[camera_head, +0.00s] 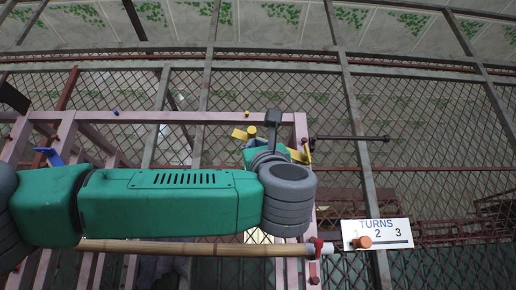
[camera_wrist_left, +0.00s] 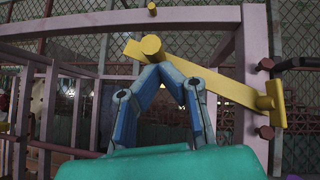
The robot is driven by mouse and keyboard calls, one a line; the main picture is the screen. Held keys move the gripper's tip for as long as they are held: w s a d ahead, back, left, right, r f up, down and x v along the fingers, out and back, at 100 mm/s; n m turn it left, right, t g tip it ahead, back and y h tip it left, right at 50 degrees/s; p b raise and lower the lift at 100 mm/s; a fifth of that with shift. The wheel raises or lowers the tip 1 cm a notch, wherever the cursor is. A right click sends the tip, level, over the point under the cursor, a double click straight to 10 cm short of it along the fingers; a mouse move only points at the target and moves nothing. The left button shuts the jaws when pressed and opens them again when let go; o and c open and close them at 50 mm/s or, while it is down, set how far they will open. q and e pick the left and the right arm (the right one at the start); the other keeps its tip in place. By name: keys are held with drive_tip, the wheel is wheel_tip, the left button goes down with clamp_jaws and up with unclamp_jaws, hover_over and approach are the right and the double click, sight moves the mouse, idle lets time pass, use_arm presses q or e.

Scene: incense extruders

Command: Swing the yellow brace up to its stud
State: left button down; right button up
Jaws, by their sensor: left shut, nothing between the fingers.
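The yellow brace (camera_wrist_left: 205,75) lies aslant in the left wrist view, its left end higher than its right. A round yellow peg (camera_wrist_left: 152,45) stands out near its left end. A small yellow stud (camera_wrist_left: 152,8) is on the pink top beam above that peg; it also shows in the head view (camera_head: 247,114). My left gripper (camera_wrist_left: 158,70) is shut and empty, its blue fingertips in front of the brace just below the peg; I cannot tell if they touch. In the head view my green arm hides much of the brace (camera_head: 241,134). My right gripper is not in view.
A pink frame (camera_head: 200,117) surrounds the brace. A blue lever (camera_head: 48,157) and blue stud (camera_head: 116,113) are to the left. A dark rod (camera_head: 350,138) juts right. A bamboo pole (camera_head: 180,248) runs below my arm toward a "TURNS" plate (camera_head: 378,224).

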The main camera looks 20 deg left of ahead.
use_arm(q)
drive_tip(key=shift+r, duration=0.1)
drive_tip(key=r+m+t+h, duration=0.1)
drive_tip(key=m+h, duration=0.1)
drive_tip(key=r+m+t+h, duration=0.1)
drive_tip(key=m+h, duration=0.1)
drive_tip(key=d+r+m+h+b, duration=0.1)
drive_tip(key=m+h, duration=0.1)
drive_tip(key=shift+w+r+m+t, duration=0.15)
drive_tip(key=shift+r+m+t, duration=0.25)
drive_tip(key=shift+d, duration=0.1)
drive_tip(key=shift+f, duration=0.1)
drive_tip(key=w+a+f+b+v, duration=0.1)
drive_tip(key=f+b+v, duration=0.1)
drive_tip(key=b+v, duration=0.6)
drive_tip(key=v, duration=0.4)
drive_tip(key=shift+a+f, duration=0.15)
drive_tip(key=shift+f, duration=0.1)
